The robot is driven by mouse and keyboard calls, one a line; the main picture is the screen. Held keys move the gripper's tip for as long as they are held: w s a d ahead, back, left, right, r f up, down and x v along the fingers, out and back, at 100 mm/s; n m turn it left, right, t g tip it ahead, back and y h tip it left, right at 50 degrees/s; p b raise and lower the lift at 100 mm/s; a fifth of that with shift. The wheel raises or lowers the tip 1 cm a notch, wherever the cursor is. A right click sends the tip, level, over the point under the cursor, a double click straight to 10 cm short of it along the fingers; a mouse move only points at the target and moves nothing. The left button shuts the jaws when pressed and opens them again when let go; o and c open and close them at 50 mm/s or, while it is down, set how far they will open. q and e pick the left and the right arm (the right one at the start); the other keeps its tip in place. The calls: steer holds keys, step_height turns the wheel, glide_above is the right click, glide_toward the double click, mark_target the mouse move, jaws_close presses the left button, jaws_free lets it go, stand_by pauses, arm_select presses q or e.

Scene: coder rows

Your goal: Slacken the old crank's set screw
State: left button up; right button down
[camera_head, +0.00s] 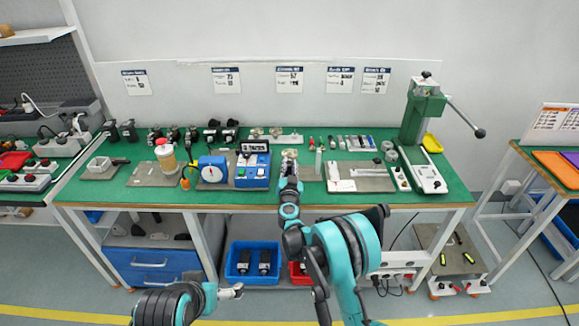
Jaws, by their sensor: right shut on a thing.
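My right arm reaches up to the middle of the green-topped bench (335,188). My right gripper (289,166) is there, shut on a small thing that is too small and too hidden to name. A small grey metal part (290,153) shows just beyond the gripper's tip; I cannot tell whether it is the old crank. The set screw cannot be made out. My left gripper (236,291) is low in front of the bench, away from its top, and I cannot tell whether it is open.
A blue device with a round dial (211,170) and a blue control box (252,171) stand left of my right gripper. A white fixture on a grey plate (341,180) lies to the right. A green lever press (422,112) stands at the right end. Blue bins (253,278) sit below.

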steer(key=shift+m, duration=2.5)
steer(key=c, duration=1.4)
jaws_free()
steer(key=s, duration=1.2)
